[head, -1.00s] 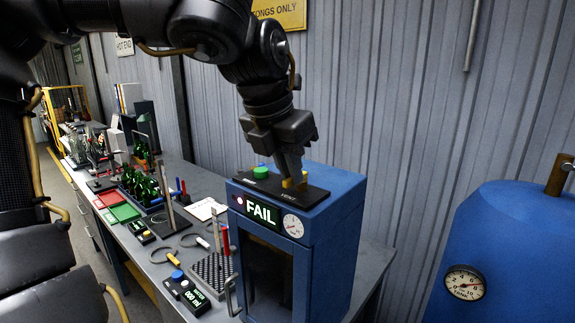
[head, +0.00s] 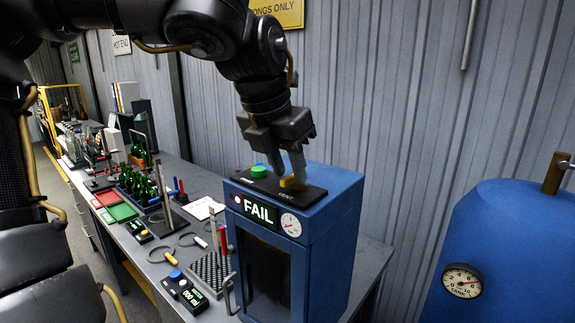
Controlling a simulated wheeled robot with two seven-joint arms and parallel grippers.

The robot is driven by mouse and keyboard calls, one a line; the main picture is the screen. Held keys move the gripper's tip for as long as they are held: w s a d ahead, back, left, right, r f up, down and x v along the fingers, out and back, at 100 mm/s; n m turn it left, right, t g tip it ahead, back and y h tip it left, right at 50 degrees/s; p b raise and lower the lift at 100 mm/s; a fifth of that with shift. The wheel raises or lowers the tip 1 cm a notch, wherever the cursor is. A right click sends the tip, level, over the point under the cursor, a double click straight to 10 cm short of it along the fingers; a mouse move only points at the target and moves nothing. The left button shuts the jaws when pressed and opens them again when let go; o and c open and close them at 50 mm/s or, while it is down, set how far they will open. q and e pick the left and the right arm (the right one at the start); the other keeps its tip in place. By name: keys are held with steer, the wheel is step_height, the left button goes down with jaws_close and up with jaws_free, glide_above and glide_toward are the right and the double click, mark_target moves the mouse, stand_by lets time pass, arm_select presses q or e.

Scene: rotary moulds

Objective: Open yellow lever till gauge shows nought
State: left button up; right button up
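The yellow lever (head: 291,184) sits on the black top plate of a blue cabinet (head: 335,215), beside the word VENT. My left gripper (head: 291,172) points down at the lever from above, its two fingers spread apart with the lever between or just beside their tips; I cannot tell whether they touch it. The cabinet's gauge (head: 291,225) is a small white dial on the front; its needle is too small to read surely. A lit display (head: 260,211) beside it reads FAIL. My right gripper is not in view.
A green button (head: 259,171) is on the same top plate. A blue tank (head: 505,250) with its own gauge (head: 462,281) stands at the right. The bench on the left holds green bottles (head: 140,185), rings, trays and a small meter (head: 185,290).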

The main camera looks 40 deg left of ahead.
arm_select(q)
steer(key=p+v, duration=0.2)
steer(key=v, duration=0.8)
steer(key=shift+r, duration=0.35)
steer(key=shift+s+a, duration=0.1)
steer(key=shift+s, duration=0.05)
